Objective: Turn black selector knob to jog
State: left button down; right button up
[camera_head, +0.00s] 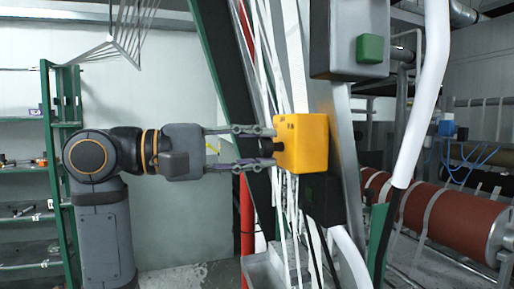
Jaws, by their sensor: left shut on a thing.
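A yellow control box (306,143) is mounted in the middle of the view on the machine frame. The black selector knob (279,146) is on its left-facing side, mostly between my left gripper's fingertips. My left gripper (272,147) comes in level from the left and is shut on the knob. The knob's pointer and the jog marking cannot be made out. My right gripper is not in view.
White webbing strands (289,215) hang beside the box. A grey box with a green button (369,48) is above right. A white pipe (420,110) and red-brown roller (450,215) stand to the right. Green shelving (72,180) is at left.

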pick_arm(q)
jog(key=c, duration=1)
grip_release()
jog(key=shift+a, duration=0.1)
jog(key=v, duration=1.2)
jog(key=shift+w, duration=0.1)
